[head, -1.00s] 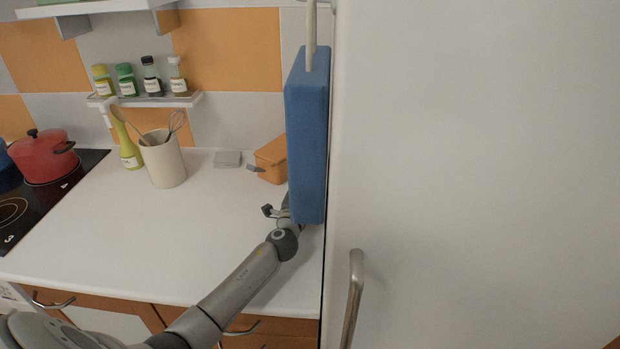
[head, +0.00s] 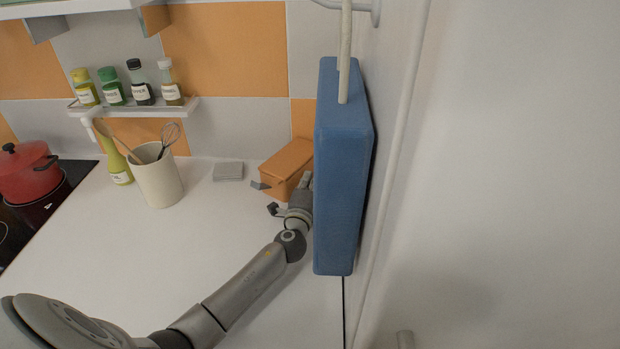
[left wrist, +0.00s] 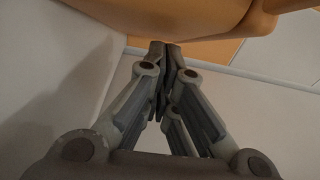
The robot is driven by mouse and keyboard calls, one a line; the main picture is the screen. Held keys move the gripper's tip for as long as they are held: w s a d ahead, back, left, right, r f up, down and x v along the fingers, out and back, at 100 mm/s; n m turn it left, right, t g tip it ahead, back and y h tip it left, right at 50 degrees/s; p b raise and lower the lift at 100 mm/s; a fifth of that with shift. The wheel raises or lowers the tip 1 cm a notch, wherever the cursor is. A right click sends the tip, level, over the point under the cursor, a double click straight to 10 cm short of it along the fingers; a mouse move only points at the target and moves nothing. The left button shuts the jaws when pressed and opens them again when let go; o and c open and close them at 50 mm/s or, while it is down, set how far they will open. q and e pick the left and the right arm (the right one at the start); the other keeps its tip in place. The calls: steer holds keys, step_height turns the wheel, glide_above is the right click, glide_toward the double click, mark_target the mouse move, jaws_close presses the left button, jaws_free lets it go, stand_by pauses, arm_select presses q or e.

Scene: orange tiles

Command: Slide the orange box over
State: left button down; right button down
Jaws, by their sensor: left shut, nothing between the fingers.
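My left gripper (head: 306,180) is close to the box's right front side, partly behind the hanging blue block. In the left wrist view the gripper's fingers (left wrist: 164,48) are together and empty. The orange box (left wrist: 180,16) fills the top of that view, just beyond the fingertips. I cannot tell whether they touch it. My right gripper is not in view.
A blue block (head: 342,170) hangs beside the white cabinet side, close to my left wrist. A grey slab (head: 228,171) lies left of the box. A utensil crock (head: 158,183), a green-yellow bottle (head: 117,165) and a red pot (head: 28,175) stand further left. The counter's middle is clear.

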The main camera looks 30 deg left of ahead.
arm_select(q)
steer(key=shift+s+a+b, duration=0.1)
steer(key=shift+a+b, duration=0.25)
steer(key=shift+a, duration=0.35)
steer(key=shift+a+r, duration=0.1)
steer(key=shift+a, duration=0.15)
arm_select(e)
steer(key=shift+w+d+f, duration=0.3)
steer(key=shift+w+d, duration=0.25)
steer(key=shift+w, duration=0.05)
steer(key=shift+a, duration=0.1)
arm_select(q)
steer(key=v, duration=1.2)
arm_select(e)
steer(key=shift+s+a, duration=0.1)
arm_select(q)
steer(key=shift+r, duration=0.1)
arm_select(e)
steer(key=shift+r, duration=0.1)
